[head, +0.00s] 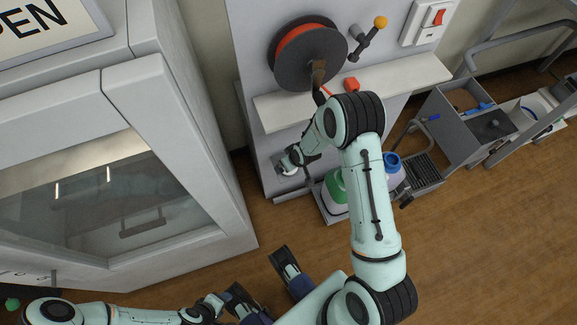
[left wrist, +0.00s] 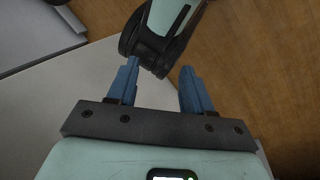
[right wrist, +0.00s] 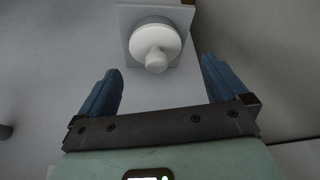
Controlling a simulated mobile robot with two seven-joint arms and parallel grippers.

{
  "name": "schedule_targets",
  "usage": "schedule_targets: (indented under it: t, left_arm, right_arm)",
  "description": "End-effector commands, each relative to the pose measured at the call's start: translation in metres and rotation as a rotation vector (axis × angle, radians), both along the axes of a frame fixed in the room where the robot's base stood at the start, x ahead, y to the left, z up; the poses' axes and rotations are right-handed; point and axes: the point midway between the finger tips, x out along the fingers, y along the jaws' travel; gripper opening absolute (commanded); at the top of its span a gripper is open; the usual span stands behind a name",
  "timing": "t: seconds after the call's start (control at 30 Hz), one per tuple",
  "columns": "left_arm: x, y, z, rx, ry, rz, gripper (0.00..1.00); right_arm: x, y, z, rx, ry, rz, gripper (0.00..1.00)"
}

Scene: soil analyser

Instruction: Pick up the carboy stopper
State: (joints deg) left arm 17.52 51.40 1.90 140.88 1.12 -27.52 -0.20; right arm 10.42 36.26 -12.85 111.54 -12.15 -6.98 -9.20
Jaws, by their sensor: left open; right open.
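A white round stopper-like piece with a short knob (right wrist: 155,48) sits against a light grey square plate, at the top middle of the right wrist view. It lies ahead of the open fingers of my right gripper (right wrist: 160,66), apart from them. In the head view my right arm reaches up the middle, and a small white round part (head: 289,172) shows just below its gripper (head: 286,161). I cannot tell surely that this is the carboy stopper. My left gripper (left wrist: 158,66) is open and empty, low at the left.
A green-topped carboy (head: 335,187) and a blue-capped one (head: 392,160) stand on a low tray, partly behind my right arm. A white shelf (head: 420,75) and a reel (head: 306,55) are above. A large grey cabinet (head: 190,130) is at left. Wooden floor (head: 470,230) is clear at right.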

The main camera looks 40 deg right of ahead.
Motion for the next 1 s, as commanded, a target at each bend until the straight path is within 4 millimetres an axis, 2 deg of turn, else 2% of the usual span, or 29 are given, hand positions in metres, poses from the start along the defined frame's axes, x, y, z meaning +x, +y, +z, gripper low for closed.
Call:
schedule_targets:
  t: [0.2,0.3,0.6,0.67,0.83,0.87,1.0]
  left_arm:
    - [0.014,0.007,-0.014,0.018,-0.037,0.017,0.51]
    - [0.019,0.009,-0.017,0.025,-0.05,0.022,0.51]
    - [0.022,0.011,-0.017,0.028,-0.057,0.024,0.51]
    - [0.021,0.011,-0.017,0.028,-0.057,0.024,0.51]
    - [0.021,0.01,-0.017,0.028,-0.057,0.024,0.51]
    - [0.021,0.01,-0.017,0.028,-0.057,0.024,0.51]
    - [0.021,0.01,-0.017,0.028,-0.057,0.024,0.51]
  right_arm:
    - [0.012,-0.006,-0.033,0.001,0.004,-0.002,1.0]
    - [0.016,-0.006,-0.042,0.001,0.003,-0.001,1.0]
    - [0.019,-0.006,-0.045,0.0,0.001,-0.001,1.0]
    - [0.019,-0.006,-0.045,0.0,0.001,-0.001,0.84]
    - [0.019,-0.006,-0.045,0.0,0.001,-0.001,0.28]
    - [0.019,-0.006,-0.045,0.0,0.001,-0.001,0.24]
    - [0.019,-0.006,-0.045,0.0,0.001,-0.001,0.24]
